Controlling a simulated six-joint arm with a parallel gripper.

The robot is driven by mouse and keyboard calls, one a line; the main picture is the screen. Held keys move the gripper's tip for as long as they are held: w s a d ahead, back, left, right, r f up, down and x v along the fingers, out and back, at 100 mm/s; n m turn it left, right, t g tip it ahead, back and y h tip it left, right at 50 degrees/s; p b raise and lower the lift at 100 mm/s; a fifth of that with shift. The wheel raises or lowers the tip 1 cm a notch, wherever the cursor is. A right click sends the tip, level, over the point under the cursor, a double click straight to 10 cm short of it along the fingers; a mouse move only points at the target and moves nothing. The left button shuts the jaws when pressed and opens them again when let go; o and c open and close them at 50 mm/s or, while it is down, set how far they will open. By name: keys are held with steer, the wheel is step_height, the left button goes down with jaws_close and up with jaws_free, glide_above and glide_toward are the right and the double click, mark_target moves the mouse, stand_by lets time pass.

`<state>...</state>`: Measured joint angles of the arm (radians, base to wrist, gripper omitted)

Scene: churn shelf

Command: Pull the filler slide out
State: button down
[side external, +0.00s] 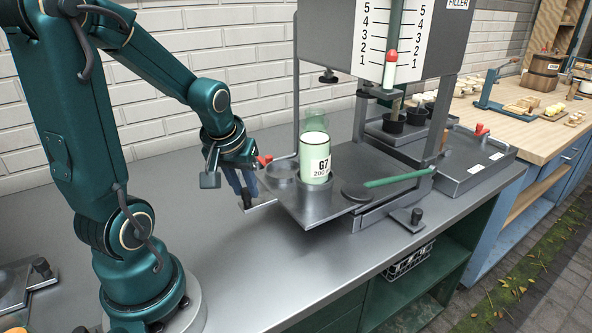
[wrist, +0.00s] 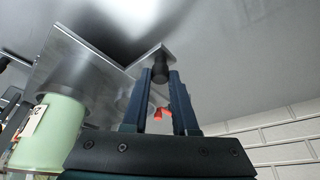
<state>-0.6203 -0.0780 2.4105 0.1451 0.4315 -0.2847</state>
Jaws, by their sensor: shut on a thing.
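The filler slide (side external: 310,212) is a flat grey metal plate that projects from under the filler (side external: 415,48). It also shows in the wrist view (wrist: 82,58). A pale green jar (side external: 316,160) with a white label reading G7 200 stands upright on it; the jar also shows at left in the wrist view (wrist: 52,135). My gripper (side external: 247,193) is at the slide's left end. In the wrist view its fingers (wrist: 161,82) are shut on the slide's dark knob (wrist: 160,68), on a small end tab. The fingers hide part of the knob.
A red-tipped part (side external: 264,160) is close beside my gripper. A grey tray (side external: 470,165) is at right. A brick wall (side external: 240,60) runs behind; the bench's front left (side external: 235,265) is clear.

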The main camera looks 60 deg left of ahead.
steer(key=shift+s+a+r, duration=0.1)
steer(key=shift+s, duration=0.8)
steer(key=c, duration=0.7)
jaws_free()
steer(key=v, duration=0.5)
